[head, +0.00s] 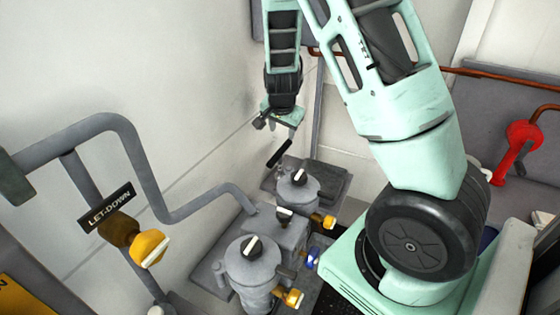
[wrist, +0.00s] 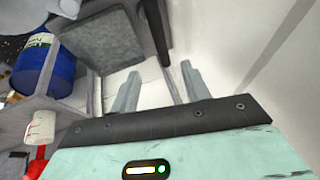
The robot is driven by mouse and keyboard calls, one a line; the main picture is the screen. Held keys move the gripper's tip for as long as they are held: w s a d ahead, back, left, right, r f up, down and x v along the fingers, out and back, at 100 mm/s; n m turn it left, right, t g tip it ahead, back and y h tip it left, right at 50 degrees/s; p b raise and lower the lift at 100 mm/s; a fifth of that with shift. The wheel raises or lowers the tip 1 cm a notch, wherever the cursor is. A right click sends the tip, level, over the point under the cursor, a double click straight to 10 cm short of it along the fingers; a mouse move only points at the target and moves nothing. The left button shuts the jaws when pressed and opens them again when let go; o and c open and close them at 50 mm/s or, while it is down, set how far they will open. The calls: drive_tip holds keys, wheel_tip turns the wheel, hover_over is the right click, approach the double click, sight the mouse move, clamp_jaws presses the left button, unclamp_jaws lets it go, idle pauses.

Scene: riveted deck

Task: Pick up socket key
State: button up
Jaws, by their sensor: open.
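I cannot pick out the socket key with certainty. A slim black bar (head: 279,153) shows just below my gripper (head: 281,118) in the head view; it may be the key's grip or a label plate seen edge-on. In the wrist view a dark elongated piece (wrist: 156,30) with a thin grey rod under it lies beyond my gripper (wrist: 160,87), roughly in line with the gap between the fingers. The fingers are apart, and I see nothing held between them.
Grey canisters with black knobs (head: 253,247) and yellow valves stand below the arm. A grey pipe (head: 130,140) with a LET-DOWN plate (head: 106,207) runs at left. A red lever (head: 518,150) hangs at right. A blue drum (wrist: 48,72) shows in the wrist view.

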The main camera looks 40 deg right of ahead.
sight(281, 149)
drive_tip(key=p+x, duration=0.1)
drive_tip(key=x, duration=0.6)
drive_tip(key=shift+w+d+f, duration=0.1)
drive_tip(key=shift+w+f, duration=0.05)
drive_tip(key=shift+f, duration=0.2)
drive_tip(key=shift+a+p+x, duration=0.15)
drive_tip(key=shift+p+x, duration=0.65)
drive_tip(key=shift+x, duration=0.55)
drive_tip(key=shift+a+p+x, duration=0.1)
drive_tip(key=shift+p+x, duration=0.65)
drive_tip(key=shift+x, duration=0.65)
clamp_jaws()
